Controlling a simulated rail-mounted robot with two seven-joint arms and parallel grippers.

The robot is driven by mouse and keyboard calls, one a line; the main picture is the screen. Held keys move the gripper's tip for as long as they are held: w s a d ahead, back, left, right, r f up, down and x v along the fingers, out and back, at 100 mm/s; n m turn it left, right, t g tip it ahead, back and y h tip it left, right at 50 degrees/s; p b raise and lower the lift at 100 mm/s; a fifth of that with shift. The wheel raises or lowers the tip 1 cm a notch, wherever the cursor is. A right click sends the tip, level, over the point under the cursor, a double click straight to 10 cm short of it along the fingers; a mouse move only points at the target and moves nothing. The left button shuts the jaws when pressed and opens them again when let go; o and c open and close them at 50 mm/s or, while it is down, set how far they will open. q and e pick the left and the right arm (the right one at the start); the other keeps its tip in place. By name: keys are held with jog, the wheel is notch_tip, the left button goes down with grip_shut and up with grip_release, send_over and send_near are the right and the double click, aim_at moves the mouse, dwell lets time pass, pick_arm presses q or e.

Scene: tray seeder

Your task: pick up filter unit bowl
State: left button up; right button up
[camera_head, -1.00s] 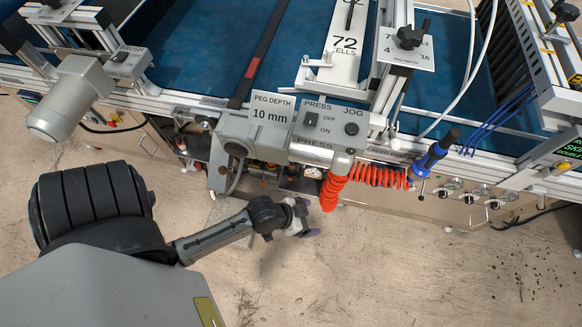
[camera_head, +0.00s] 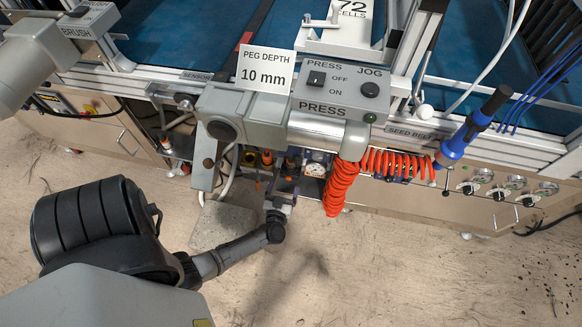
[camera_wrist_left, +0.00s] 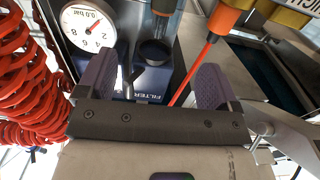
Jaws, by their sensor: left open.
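In the left wrist view a dark round cup (camera_wrist_left: 154,52), which looks like the filter unit bowl, stands at a dark blue block (camera_wrist_left: 150,80) lettered FILTER. My left gripper (camera_wrist_left: 153,72) is open, with one purple-grey finger on each side of the block and cup in that view. Nothing is held, and I cannot tell whether a finger touches. In the head view my left gripper (camera_head: 281,198) is under the front of the machine, just below the small fittings. The bowl is too small to make out there. My right gripper is not in view.
A round pressure gauge (camera_wrist_left: 88,28) is beside the filter block. An orange-tipped fitting (camera_wrist_left: 228,18) and thin orange rod (camera_wrist_left: 194,70) are to its right. A coiled red hose (camera_head: 340,187) hangs right of my gripper. The press box (camera_head: 338,88) overhangs. The floor in front is clear.

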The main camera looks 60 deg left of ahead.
aim_at(289, 166)
pick_arm(q)
jog(key=b+x, duration=0.2)
jog(key=x, duration=0.5)
jog(key=shift+s+a+f+b, duration=0.1)
jog(key=shift+a+f+b, duration=0.05)
jog(key=shift+b, duration=0.2)
jog(key=shift+w+a, duration=0.3)
jog(key=shift+w+a+f+b, duration=0.1)
jog(key=shift+w+a+b, duration=0.15)
jog(key=shift+b, duration=0.3)
jog(key=b+x, duration=0.3)
jog(key=shift+w+a+f, duration=0.1)
jog(key=shift+w+a, duration=0.45)
jog(key=shift+a, duration=0.05)
jog(key=shift+c, duration=0.2)
jog(key=c, duration=1)
